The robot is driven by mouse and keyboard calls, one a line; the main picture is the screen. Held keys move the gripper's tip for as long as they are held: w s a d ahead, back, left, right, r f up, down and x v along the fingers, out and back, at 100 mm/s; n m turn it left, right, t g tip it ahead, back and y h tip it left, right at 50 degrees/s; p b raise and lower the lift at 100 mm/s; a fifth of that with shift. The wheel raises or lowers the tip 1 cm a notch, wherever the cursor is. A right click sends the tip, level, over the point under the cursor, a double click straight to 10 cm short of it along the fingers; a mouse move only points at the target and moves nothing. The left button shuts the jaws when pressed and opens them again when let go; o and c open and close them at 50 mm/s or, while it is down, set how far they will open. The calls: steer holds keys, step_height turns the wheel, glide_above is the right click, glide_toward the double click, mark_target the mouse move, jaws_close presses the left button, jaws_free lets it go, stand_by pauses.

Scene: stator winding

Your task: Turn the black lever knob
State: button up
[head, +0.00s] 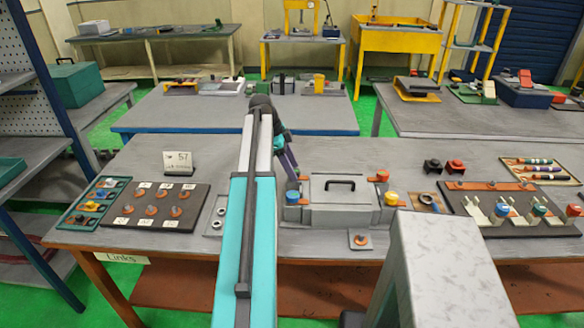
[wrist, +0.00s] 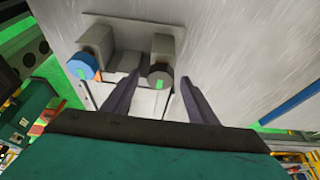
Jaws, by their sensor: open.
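In the wrist view, a round black knob (wrist: 160,77) with a green mark sits on a grey fixture (wrist: 125,40). My gripper (wrist: 160,80) is open. Its two dark fingers point toward the fixture, and the black knob appears between their tips; I cannot tell whether they touch it or how deep it sits. In the head view, my gripper (head: 291,166) hangs over the front table near a grey box. The black knob cannot be made out there.
The grey box (head: 338,212) with a black handle stands beside my gripper, with blue and orange knobs at its corners. A dark board with knobs (head: 150,222) lies left. A dark rack (head: 510,232) lies right.

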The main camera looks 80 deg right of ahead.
steer(key=c, duration=1)
steer(key=shift+a, duration=0.1)
steer(key=shift+c, duration=0.3)
